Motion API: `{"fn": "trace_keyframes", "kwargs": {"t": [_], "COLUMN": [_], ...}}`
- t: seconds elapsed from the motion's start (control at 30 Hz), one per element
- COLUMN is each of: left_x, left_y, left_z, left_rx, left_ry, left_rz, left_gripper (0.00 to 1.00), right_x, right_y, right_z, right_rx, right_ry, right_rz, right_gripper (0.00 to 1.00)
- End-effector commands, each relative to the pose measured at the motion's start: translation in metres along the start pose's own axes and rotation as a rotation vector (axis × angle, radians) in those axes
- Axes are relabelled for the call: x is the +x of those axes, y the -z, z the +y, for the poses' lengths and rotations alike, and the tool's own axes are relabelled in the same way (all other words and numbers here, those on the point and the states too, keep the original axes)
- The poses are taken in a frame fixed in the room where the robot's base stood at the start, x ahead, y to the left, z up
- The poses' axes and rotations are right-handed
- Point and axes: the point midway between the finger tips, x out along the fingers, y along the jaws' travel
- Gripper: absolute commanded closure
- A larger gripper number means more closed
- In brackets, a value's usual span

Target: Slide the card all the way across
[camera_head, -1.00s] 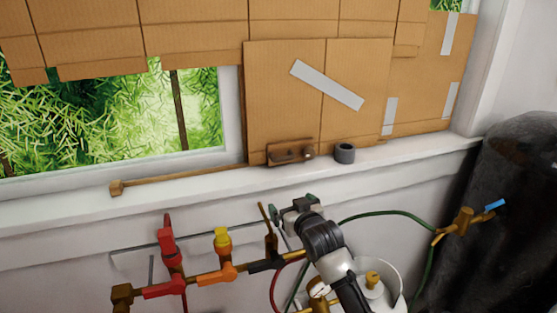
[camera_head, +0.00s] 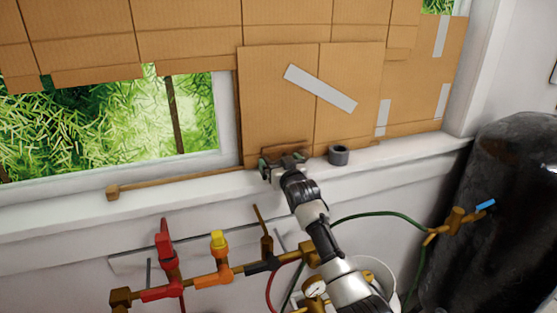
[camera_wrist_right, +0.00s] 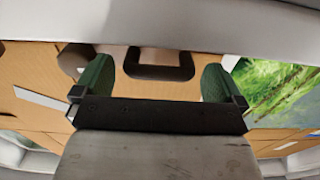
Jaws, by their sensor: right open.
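The card is a tall cardboard panel (camera_head: 275,110) with a slanted grey tape strip (camera_head: 320,88), standing on the window sill right of the uncovered glass. A dark handle (camera_wrist_right: 158,72) near its lower edge shows in the right wrist view between my green fingertips. My right gripper (camera_head: 283,160) is at the card's lower edge and hides most of the handle in the head view. In the right wrist view the gripper (camera_wrist_right: 157,85) is open, with a finger on each side of the handle and gaps to both. My left gripper is out of view.
A wooden rail (camera_head: 180,180) runs left along the sill (camera_head: 60,207) to an end block (camera_head: 112,192); it looks clear. A grey ring (camera_head: 339,155) sits right of my gripper. Pipes with red and yellow valves (camera_head: 218,240) stand below; a black tank (camera_head: 510,210) is right.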

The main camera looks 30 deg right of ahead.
Motion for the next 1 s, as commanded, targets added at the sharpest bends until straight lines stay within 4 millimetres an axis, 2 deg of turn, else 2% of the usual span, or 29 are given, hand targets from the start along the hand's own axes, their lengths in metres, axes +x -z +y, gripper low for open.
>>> {"fn": "trace_keyframes", "kwargs": {"t": [0.2, 0.47, 0.57, 0.87, 0.9, 1.0], "left_x": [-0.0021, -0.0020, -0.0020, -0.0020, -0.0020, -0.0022], "left_y": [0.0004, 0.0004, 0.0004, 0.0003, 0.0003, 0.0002], "left_z": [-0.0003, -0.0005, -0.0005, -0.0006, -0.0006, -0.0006], "left_rx": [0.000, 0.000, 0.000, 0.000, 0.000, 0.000], "left_ry": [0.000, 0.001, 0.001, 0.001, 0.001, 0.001], "left_rz": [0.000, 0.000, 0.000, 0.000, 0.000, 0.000], "left_gripper": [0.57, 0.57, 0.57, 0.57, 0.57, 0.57], "right_x": [0.0105, 0.0111, 0.0110, 0.0109, 0.0109, 0.0109], "right_y": [0.0005, -0.0001, -0.0001, -0.0002, -0.0002, -0.0002], "right_z": [0.0001, 0.0002, 0.0002, 0.0002, 0.0002, -0.0006], "right_rx": [-0.001, -0.001, -0.001, -0.001, -0.001, -0.001], "right_ry": [0.000, 0.000, 0.000, 0.000, 0.000, 0.000], "right_rz": [0.000, 0.000, 0.000, -0.001, -0.001, -0.001], "right_gripper": [0.00, 0.00, 0.12, 0.58, 0.62, 0.62]}}
